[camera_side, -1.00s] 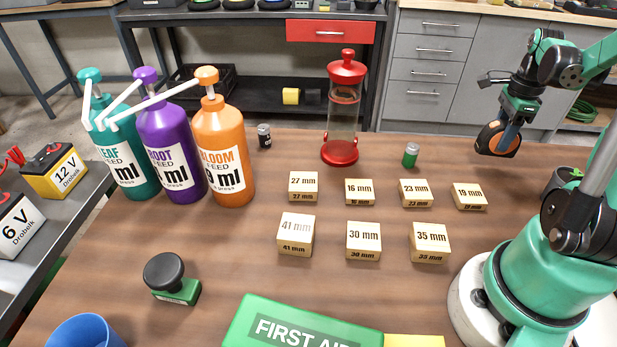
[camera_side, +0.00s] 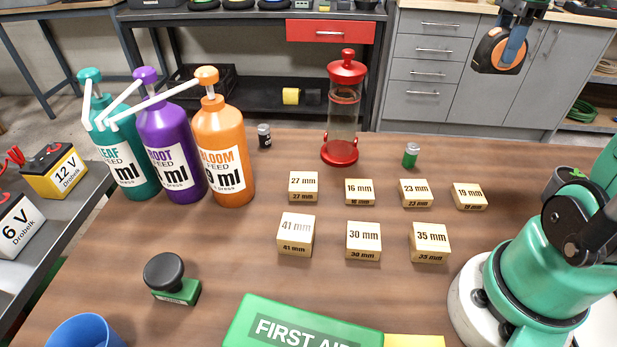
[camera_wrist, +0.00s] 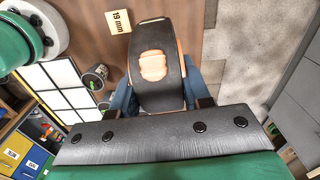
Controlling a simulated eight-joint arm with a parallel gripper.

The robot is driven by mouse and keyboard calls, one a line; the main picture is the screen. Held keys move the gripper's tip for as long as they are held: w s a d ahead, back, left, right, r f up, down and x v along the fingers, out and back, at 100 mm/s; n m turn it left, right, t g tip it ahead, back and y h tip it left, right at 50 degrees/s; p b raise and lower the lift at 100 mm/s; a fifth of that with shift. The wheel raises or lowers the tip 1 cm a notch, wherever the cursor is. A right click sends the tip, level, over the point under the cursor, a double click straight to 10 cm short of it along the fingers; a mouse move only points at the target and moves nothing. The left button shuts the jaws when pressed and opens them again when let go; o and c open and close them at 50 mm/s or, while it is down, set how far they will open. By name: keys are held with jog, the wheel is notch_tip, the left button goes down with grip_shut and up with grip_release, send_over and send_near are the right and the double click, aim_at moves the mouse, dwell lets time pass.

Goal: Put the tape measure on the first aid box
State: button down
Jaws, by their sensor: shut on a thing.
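The tape measure (camera_side: 499,50), black with an orange rim, hangs in my gripper (camera_side: 513,48) at the upper right of the side view, high above the table's far right edge. My gripper is shut on it; its blue fingers sit on both sides of the tape measure (camera_wrist: 155,68) in the wrist view. The green first aid box (camera_side: 290,325) lies at the near edge of the side view, partly cut off by the frame. The visible part of its lid is clear.
Several wooden size blocks (camera_side: 363,241) stand mid-table. A red-capped clear cylinder (camera_side: 342,110), a small green battery-like can (camera_side: 411,155) and three pump bottles (camera_side: 222,150) stand farther back. A stamp (camera_side: 172,278) and a blue cup (camera_side: 85,332) are left of the box.

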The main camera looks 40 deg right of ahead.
jog(key=w+a+r+n, duration=0.1)
jog(key=w+a+n, duration=0.2)
jog(key=a, duration=0.6)
jog(key=w+a+r+n, duration=0.1)
jog(key=w+a+n, duration=0.15)
jog(key=a, duration=0.65)
jog(key=w+a+r+n, duration=0.1)
jog(key=w+a+n, duration=0.25)
jog(key=a, duration=0.55)
jog(key=n, duration=0.8)
send_over(304, 341)
notch_tip(304, 341, down, 18)
jog(key=shift+f, duration=0.1)
jog(key=shift+f, duration=0.1)
jog(key=shift+c, duration=2.1)
grip_release()
